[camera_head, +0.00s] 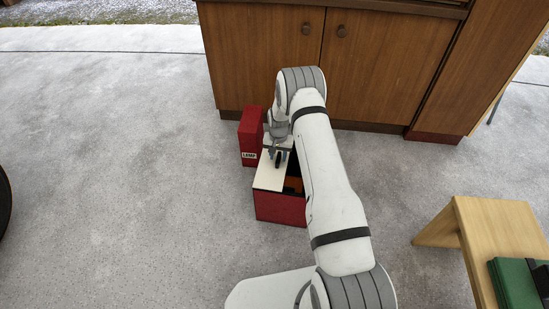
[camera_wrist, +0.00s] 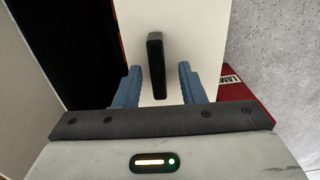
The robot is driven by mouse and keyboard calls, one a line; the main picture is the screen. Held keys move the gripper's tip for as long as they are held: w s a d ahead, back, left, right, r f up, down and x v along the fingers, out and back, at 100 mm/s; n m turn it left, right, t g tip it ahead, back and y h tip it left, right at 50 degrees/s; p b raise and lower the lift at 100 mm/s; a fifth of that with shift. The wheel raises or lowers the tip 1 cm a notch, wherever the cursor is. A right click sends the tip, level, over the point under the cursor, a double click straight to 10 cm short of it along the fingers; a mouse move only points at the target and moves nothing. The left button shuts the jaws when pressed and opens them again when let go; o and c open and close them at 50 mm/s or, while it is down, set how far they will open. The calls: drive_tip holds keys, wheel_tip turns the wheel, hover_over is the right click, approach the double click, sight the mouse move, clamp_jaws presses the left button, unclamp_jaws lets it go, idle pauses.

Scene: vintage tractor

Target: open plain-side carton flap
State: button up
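A red carton (camera_head: 280,207) stands on the floor in front of the wooden cabinet. A cream flap (camera_head: 268,175) lies flat over the left part of its top. To its right a dark opening shows, with something orange inside. The flap fills the middle of the wrist view (camera_wrist: 215,40), with a black upright handle (camera_wrist: 155,65) on it. My gripper (camera_wrist: 157,85) is open above the flap. Its two blue fingers stand on either side of the handle, with gaps on both sides. In the head view my arm hides the carton's right side.
A red upright piece with a "LAMP" label (camera_head: 250,132) stands at the carton's left. The cabinet (camera_head: 375,70) is close behind. A wooden bench (camera_head: 490,225) with a green object (camera_head: 515,285) is at right.

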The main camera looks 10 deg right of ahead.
drive_tip(key=shift+f, duration=0.15)
drive_tip(key=shift+c, duration=0.3)
clamp_jaws()
